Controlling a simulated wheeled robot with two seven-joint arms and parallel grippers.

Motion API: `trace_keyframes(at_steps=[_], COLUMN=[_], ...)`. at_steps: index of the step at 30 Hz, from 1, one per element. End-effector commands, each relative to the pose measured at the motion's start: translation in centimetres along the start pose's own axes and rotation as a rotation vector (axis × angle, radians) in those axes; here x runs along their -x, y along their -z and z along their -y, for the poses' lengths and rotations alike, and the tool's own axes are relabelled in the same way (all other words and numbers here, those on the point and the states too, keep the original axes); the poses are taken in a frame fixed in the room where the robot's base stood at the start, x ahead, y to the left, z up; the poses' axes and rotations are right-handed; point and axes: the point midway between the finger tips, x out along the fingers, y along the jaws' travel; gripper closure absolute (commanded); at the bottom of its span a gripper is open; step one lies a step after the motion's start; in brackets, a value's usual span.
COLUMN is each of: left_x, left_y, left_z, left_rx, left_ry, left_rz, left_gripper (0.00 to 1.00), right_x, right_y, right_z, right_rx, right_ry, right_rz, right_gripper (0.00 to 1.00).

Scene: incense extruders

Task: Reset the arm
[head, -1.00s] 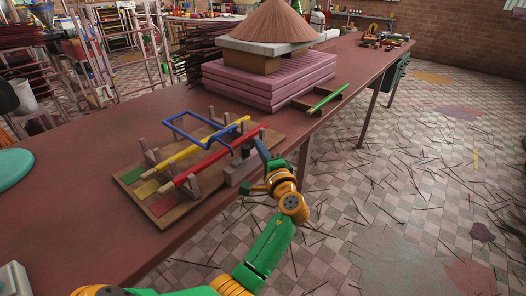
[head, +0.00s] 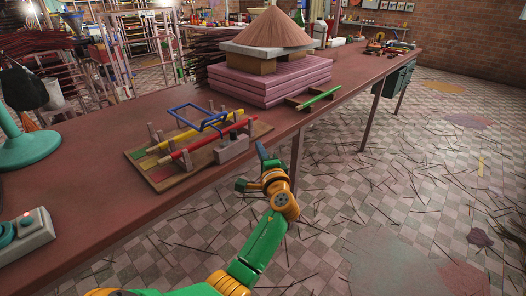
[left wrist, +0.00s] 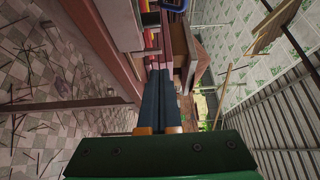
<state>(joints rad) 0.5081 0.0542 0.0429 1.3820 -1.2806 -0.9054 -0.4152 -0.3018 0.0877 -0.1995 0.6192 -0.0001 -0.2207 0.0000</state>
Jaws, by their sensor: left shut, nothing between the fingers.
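My left gripper (head: 260,146) is shut and empty in the head view, just off the table's front edge and to the right of the rack. Its dark fingers lie together in the left wrist view (left wrist: 161,98). The wooden rack (head: 168,183) lies on the table (head: 90,205). A grey block (head: 232,149) sits at the rack's front side. My right gripper is in neither view.
A green rod (head: 320,99) rests on a small wooden stand. Stacked pink slabs (head: 265,88) carry a brown cone (head: 275,27). A control box (head: 28,238) and teal stand (head: 30,150) are at left. Tiled floor (head: 340,200) with scattered sticks lies open to the right.

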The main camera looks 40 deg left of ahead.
Motion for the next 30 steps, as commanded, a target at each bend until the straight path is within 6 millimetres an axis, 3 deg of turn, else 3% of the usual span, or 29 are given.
trace_keyframes(at_steps=[11,14,17,20,22,24,27,30], left_x=[0.0,0.2,1.6,5.7,9.7,14.3,21.8,29.3], left_y=[0.0,0.4,1.6,1.8,0.6,-1.6,-6.3,-12.1], left_z=[0.0,-1.4,-7.6,-17.3,-23.7,-29.3,-35.6,-39.6], left_rx=[0.0,-0.005,-0.013,0.005,0.036,0.077,0.155,0.243], left_ry=[0.0,-0.034,-0.184,-0.438,-0.623,-0.808,-1.059,-1.272], left_rz=[0.0,-0.024,-0.117,-0.221,-0.256,-0.256,-0.196,-0.071], left_gripper=[1.0,1.0,1.0,1.0,1.0,1.0,1.0,1.0], right_x=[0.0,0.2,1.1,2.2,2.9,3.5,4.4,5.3], right_y=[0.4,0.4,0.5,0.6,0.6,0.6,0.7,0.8], right_z=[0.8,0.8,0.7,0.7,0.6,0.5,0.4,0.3], right_rx=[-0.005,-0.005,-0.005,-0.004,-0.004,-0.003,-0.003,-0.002], right_ry=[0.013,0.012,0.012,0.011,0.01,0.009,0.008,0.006], right_rz=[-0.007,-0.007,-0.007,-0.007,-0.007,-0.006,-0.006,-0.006], right_gripper=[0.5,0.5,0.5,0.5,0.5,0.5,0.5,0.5])
